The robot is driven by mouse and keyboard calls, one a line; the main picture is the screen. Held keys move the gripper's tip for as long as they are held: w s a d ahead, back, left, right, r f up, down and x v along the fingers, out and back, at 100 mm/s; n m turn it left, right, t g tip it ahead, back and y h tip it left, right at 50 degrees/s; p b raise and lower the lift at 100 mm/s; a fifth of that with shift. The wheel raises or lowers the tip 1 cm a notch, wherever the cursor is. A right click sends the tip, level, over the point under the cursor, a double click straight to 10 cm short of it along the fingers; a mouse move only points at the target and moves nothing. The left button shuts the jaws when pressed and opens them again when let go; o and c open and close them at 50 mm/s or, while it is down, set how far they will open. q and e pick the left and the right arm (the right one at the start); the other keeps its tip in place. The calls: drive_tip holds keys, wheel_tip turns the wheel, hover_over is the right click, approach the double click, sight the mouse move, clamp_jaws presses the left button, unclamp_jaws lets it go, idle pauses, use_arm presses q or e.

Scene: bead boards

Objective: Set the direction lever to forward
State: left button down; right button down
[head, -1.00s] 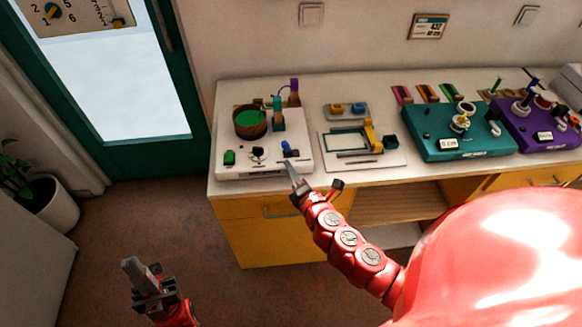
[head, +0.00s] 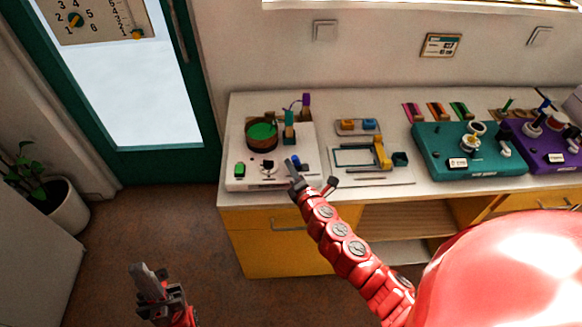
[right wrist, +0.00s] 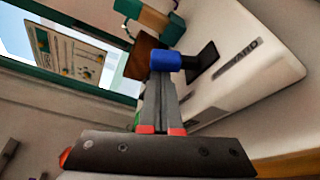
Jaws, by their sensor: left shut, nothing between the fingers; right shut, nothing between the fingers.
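The white board (head: 235,184) stands at the left end of the counter. A lever with a blue knob (head: 297,161) is near its front right corner. In the right wrist view the blue knob (right wrist: 165,61) stands beside a dark slot (right wrist: 203,62) and a partly readable label ending in "ARD" (right wrist: 237,62). My right gripper (head: 291,165) is shut and empty, its fingertips just left of the knob in the head view. In the right wrist view its fingertips (right wrist: 156,82) meet the knob's outline; I cannot tell if they touch. My left gripper (head: 146,280) is shut and empty above the floor.
The white board also carries a round brown bowl with green inside (head: 262,133), a teal post (head: 289,127) and a green block (head: 239,169). To the right are a frame with a yellow piece (head: 382,153), a teal board (head: 440,165) and a purple board (head: 545,158).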

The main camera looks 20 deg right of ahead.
drive_tip(key=shift+d+b, duration=0.1)
drive_tip(key=shift+b, duration=0.3)
drive_tip(key=shift+d+m, duration=0.1)
drive_tip(key=shift+m, duration=0.3)
drive_tip(key=shift+s+d+m+t+b, duration=0.1)
drive_tip(key=shift+d+m+t+b, duration=0.2)
drive_tip(key=shift+b, duration=0.6)
drive_tip(key=m+b, duration=0.1)
drive_tip(key=d+m+t+b, duration=0.1)
drive_tip(key=m+b, duration=0.2)
drive_tip(key=b, duration=0.1)
drive_tip(key=shift+s+d+r+m+t, duration=0.25)
drive_tip(key=shift+r+m+t, duration=0.05)
drive_tip(key=shift+m, duration=0.1)
drive_tip(key=shift+r, duration=0.3)
drive_tip(key=shift+s, duration=0.1)
